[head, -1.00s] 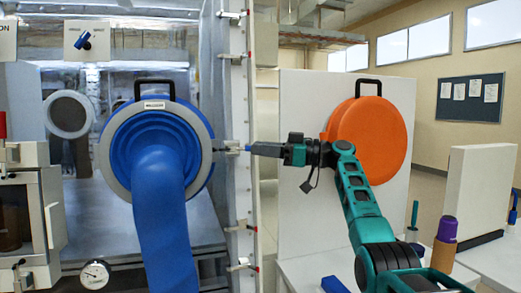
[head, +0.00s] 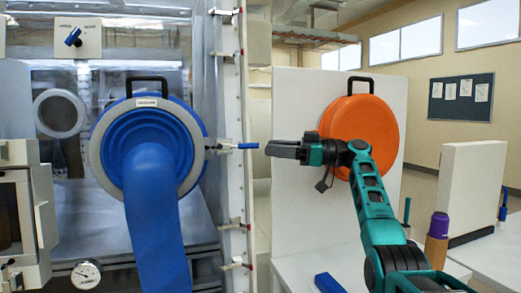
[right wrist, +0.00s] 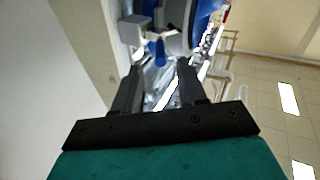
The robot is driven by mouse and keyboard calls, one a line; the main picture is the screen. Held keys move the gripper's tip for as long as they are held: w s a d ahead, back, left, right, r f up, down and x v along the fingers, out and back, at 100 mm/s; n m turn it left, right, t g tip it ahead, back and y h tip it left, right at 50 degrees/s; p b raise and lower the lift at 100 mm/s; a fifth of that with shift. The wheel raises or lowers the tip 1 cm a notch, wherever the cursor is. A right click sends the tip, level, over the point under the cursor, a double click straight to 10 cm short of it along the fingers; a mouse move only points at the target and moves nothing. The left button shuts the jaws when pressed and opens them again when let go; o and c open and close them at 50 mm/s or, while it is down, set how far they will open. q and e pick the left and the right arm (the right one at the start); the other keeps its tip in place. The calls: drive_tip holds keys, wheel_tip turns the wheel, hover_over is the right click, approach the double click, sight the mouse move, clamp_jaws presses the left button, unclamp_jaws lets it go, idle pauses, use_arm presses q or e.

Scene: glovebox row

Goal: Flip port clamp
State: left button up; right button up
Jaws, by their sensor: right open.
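The port clamp shows in the head view as a small metal lever with a blue handle (head: 248,146), at the right edge of the glove port's grey ring (head: 203,135). The handle points right, roughly level. My right gripper (head: 269,150) is just right of the handle's tip, with a small gap between them. In the right wrist view the two fingers (right wrist: 160,72) are apart with nothing held. A blue piece, seemingly the handle (right wrist: 160,52), shows beyond and between the fingertips. My left gripper is out of view.
A blue glove sleeve (head: 154,210) hangs from the port. Other red-tipped clamps (head: 240,226) line the white frame (head: 231,180). An orange round cover (head: 370,125) leans on a white panel (head: 290,100) behind my right arm. A purple-capped bottle (head: 438,228) stands at right.

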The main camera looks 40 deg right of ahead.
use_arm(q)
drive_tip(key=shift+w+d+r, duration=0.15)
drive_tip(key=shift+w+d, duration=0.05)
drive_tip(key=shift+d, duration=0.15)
use_arm(e)
drive_tip(key=v, duration=0.7)
drive_tip(key=shift+s, duration=0.15)
drive_tip(key=shift+d, duration=0.15)
